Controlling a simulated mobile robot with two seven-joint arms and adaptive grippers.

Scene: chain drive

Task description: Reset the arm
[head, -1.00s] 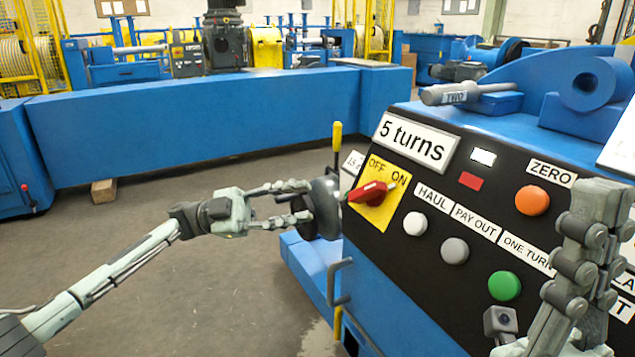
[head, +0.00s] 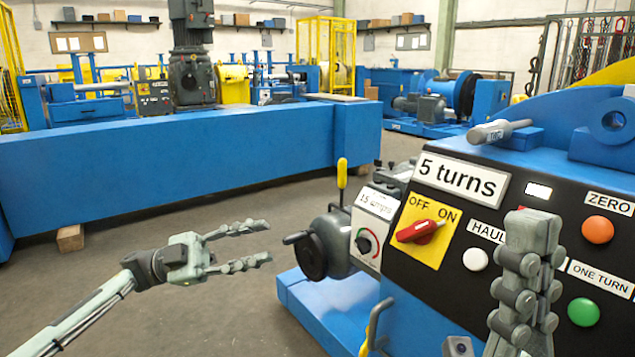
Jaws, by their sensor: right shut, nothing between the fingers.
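My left gripper (head: 268,244) is open and empty over the floor, left of the black handwheel (head: 314,256) and apart from it. My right gripper (head: 532,222) is shut with nothing in it. It points up in front of the control panel and hides part of the labels and buttons. The panel (head: 455,272) carries a red OFF/ON switch (head: 420,231), a "5 turns" sign (head: 460,181), a white button (head: 475,259), an orange button (head: 598,229) and a green button (head: 583,312).
A yellow-handled lever (head: 342,174) and a small dial box (head: 372,229) stand left of the panel. A long blue beam (head: 180,165) crosses behind. The floor (head: 190,315) around my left gripper is clear.

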